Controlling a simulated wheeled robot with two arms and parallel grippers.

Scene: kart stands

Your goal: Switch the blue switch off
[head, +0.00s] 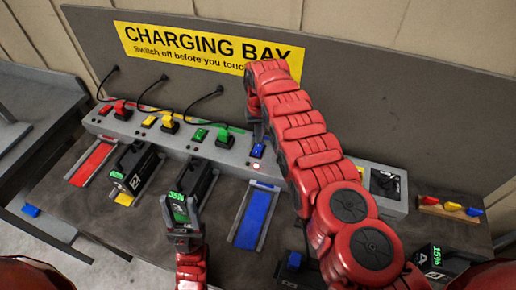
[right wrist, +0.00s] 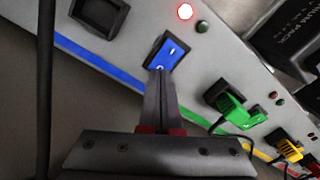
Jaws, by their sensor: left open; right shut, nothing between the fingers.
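The blue switch (head: 258,150) sits on the grey charging strip. It also shows in the right wrist view (right wrist: 164,50), with an O mark at the end by my fingers. A red lamp (right wrist: 184,11) glows beside it. My right gripper (right wrist: 160,76) is shut and empty, its tips at the O end of the switch; I cannot tell whether they touch. In the head view my right arm reaches over the strip to the switch. My left gripper (head: 180,210) is open and empty, low in front of the strip, near a battery with a green 35% display (head: 192,186).
Red (head: 121,105), yellow (head: 150,122) and green (head: 200,134) switches with plugs stand left along the strip. An empty blue bay (head: 254,216) lies below the blue switch. More batteries stand on the bench. A "Charging Bay" sign (head: 205,50) is behind.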

